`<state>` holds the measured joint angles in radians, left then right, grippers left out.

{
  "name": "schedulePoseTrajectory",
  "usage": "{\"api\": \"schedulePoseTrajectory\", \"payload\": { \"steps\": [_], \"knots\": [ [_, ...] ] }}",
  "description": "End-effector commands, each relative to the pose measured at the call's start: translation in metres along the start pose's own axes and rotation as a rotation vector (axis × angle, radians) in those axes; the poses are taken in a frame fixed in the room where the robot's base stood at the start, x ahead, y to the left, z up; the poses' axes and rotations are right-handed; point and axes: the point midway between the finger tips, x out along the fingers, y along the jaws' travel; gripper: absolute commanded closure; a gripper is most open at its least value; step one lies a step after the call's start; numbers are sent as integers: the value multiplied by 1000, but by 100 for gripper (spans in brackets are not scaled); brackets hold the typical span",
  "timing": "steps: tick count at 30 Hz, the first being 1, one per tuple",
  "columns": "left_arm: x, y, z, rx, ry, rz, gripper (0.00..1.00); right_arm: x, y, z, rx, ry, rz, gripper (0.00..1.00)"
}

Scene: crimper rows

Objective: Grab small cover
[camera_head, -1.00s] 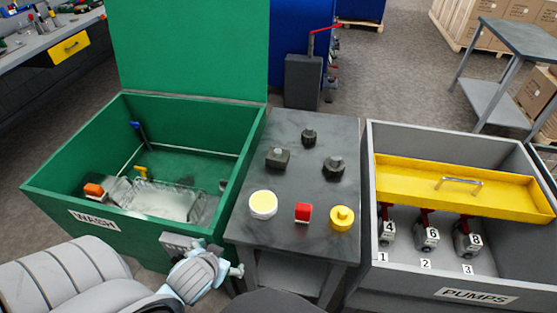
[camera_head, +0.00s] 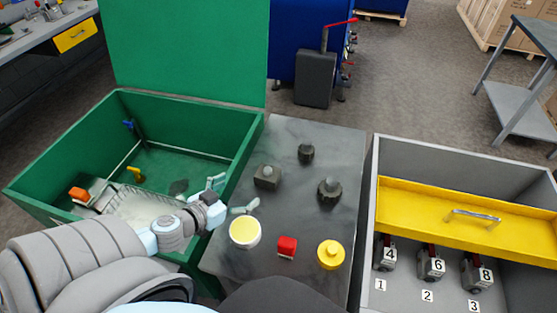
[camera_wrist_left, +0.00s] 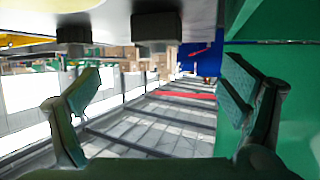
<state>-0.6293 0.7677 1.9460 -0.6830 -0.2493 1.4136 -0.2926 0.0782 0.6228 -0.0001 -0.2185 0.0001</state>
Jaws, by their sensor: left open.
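I cannot tell which piece is the small cover. On the dark table (camera_head: 315,170) stand a small dark round piece (camera_head: 306,152), a grey square piece with a knob (camera_head: 267,176) and a dark round knobbed piece (camera_head: 329,192). In front are a white round piece with a pale yellow top (camera_head: 245,232), a red square piece (camera_head: 287,246) and a yellow round knobbed piece (camera_head: 330,254). My left gripper (camera_head: 230,195) is open and empty at the table's left edge, beside the green bin. Its spread fingers (camera_wrist_left: 160,95) show in the left wrist view, with dark blocks (camera_wrist_left: 156,30) above. My right gripper is out of view.
The green wash bin (camera_head: 60,135) with its raised lid (camera_head: 190,50) stands left of the table. A grey pumps bin (camera_head: 450,148) with a yellow tray (camera_head: 470,210) and numbered pumps stands right. A dark box with a red lever (camera_head: 315,78) is behind.

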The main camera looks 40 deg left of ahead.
Motion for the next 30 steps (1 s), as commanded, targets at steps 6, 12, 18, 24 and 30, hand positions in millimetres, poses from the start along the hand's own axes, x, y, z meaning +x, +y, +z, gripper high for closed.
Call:
{"api": "schedulePoseTrajectory", "payload": {
  "steps": [6, 12, 18, 24, 30],
  "knots": [
    [18, -3, 7, -6, 3, -4, 9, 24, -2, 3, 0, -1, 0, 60],
    [63, -5, 12, -8, 5, -11, 9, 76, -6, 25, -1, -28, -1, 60],
    [88, -5, 6, -5, 0, -10, 9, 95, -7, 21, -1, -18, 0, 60],
    [120, -2, -1, -10, 6, -7, 9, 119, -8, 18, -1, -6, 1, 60],
    [142, -2, -5, -6, 0, -5, 9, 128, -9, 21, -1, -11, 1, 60]
  ]
}}
